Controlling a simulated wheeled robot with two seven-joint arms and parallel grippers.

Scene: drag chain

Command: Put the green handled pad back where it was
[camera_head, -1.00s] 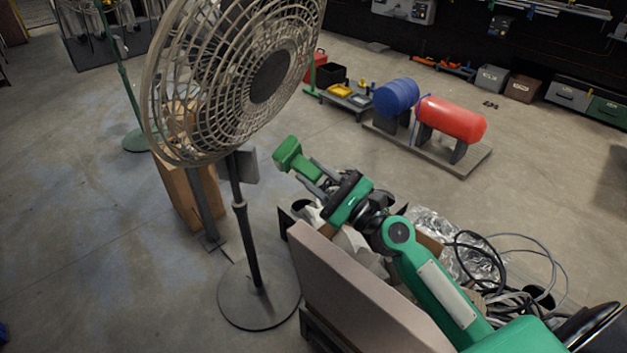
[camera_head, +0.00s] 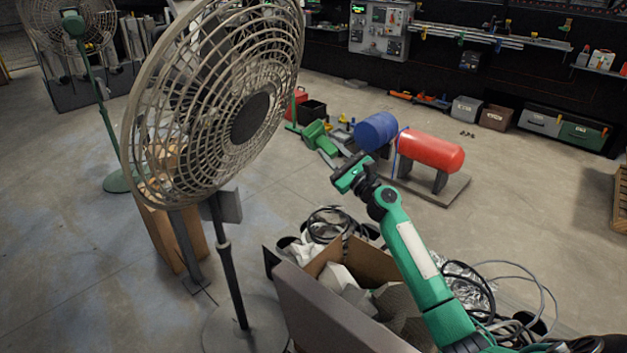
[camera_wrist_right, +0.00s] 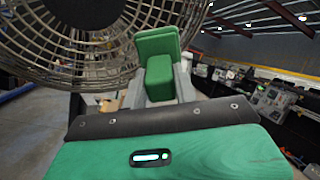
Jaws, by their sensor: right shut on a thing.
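The green handled pad (camera_head: 313,134) is held in my right gripper (camera_head: 326,150), out in front of the arm and up in the air. In the right wrist view the pad (camera_wrist_right: 157,50) shows as a flat green plate with a green block handle. The fingers of the right gripper (camera_wrist_right: 160,88) are shut on that handle from both sides. Part of the handle is hidden between the fingers. My left gripper is not in view.
A large caged fan (camera_head: 215,110) stands just left of the pad. An open cardboard box (camera_head: 345,255) with packing and cables lies below my right arm. Blue (camera_head: 376,131) and red (camera_head: 432,151) tanks stand beyond. Open floor lies between the fan and tanks.

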